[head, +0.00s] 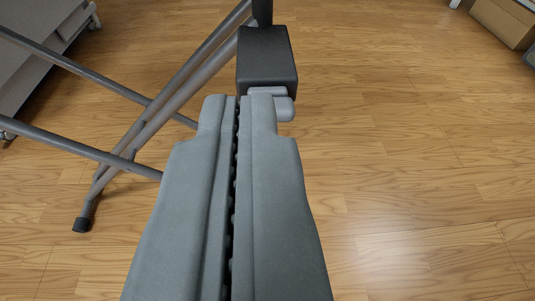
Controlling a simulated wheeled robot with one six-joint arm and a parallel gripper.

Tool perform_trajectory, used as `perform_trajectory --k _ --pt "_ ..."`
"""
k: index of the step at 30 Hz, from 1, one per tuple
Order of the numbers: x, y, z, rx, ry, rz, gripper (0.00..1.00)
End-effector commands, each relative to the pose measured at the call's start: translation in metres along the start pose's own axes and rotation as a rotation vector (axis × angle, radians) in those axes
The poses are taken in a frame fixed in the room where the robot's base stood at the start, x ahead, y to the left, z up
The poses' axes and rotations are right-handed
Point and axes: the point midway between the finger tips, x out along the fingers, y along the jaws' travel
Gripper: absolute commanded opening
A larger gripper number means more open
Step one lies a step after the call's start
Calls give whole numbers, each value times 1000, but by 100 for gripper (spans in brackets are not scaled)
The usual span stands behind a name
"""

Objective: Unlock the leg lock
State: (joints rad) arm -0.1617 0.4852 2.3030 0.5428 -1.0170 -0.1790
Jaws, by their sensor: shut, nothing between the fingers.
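The leg lock is a dark grey block (266,58) on the folding metal legs (190,85), at the upper middle of the head view. A light grey tab (285,108) sticks out at its near lower end. My gripper (241,98) is shut and empty, with its two grey fingers side by side. Its tips overlap the near end of the block and part of the tab in the picture. The right fingertip hides some of the tab. I cannot tell whether the tips touch it.
Crossing metal tubes run to the left, one ending in a black foot (82,225) on the wooden floor (420,170). A grey wheeled unit (40,60) stands at the upper left. A cardboard box (505,20) is at the upper right. The floor to the right is clear.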

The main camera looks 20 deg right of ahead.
Motion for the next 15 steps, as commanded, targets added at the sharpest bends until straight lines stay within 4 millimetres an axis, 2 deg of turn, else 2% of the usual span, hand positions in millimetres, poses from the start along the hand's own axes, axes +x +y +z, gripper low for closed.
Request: perform_trajectory --k 3,8,15 --pt "3 0 7 -4 -2 6 0" --pt "15 1 7 -5 -1 7 0" --pt "54 2 7 -4 -2 8 0"
